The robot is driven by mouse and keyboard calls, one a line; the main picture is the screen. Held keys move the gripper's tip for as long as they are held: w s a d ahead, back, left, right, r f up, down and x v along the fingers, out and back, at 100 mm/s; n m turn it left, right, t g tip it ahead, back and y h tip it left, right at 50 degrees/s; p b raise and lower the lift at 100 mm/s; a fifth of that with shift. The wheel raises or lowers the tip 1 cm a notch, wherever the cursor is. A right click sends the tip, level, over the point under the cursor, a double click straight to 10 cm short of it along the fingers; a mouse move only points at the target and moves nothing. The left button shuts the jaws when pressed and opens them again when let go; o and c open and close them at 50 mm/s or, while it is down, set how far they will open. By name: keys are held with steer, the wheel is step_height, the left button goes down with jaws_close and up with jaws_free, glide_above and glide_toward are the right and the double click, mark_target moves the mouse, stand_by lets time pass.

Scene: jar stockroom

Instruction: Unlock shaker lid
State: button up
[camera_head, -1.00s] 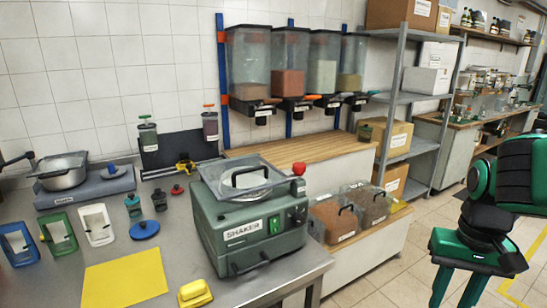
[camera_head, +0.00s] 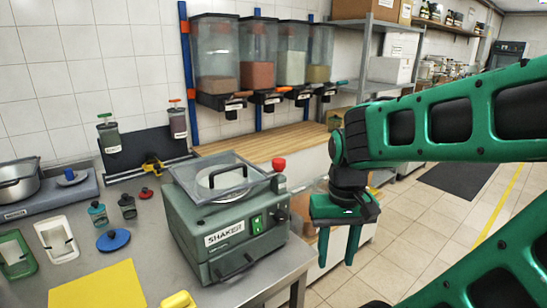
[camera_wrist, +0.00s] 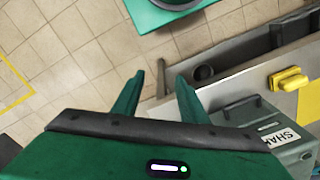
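The green shaker (camera_head: 222,238) stands on the metal table, its label and a lit green switch facing front. Its clear, dark-rimmed lid (camera_head: 243,172) lies flat on top over a round pale part. A red knob (camera_head: 279,164) sits at the lid's right back corner. A dark handle (camera_head: 236,267) is low on its front. My gripper (camera_head: 336,263) hangs right of the shaker, pointing down, apart from it, fingers open and empty. In the wrist view my gripper (camera_wrist: 160,78) is open over the floor, and part of the shaker (camera_wrist: 300,150) shows at lower right.
A yellow mat (camera_head: 100,288) and a yellow block (camera_head: 180,300) lie at the table's front. Small bottles (camera_head: 98,214) and a blue disc (camera_head: 113,240) are left of the shaker. Dispensers (camera_head: 258,58) hang behind. Open floor (camera_head: 410,240) lies to the right.

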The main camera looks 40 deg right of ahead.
steer(key=shift+o, duration=0.5)
steer(key=r, duration=0.2)
steer(key=shift+w+d+r+m, duration=0.15)
steer(key=shift+w+r+m, duration=0.15)
steer(key=shift+r+m, duration=0.1)
steer(key=m, duration=1)
glide_toward(279, 160)
step_height(279, 160, down, 9)
steer(key=shift+r, duration=0.15)
steer(key=c, duration=1.1)
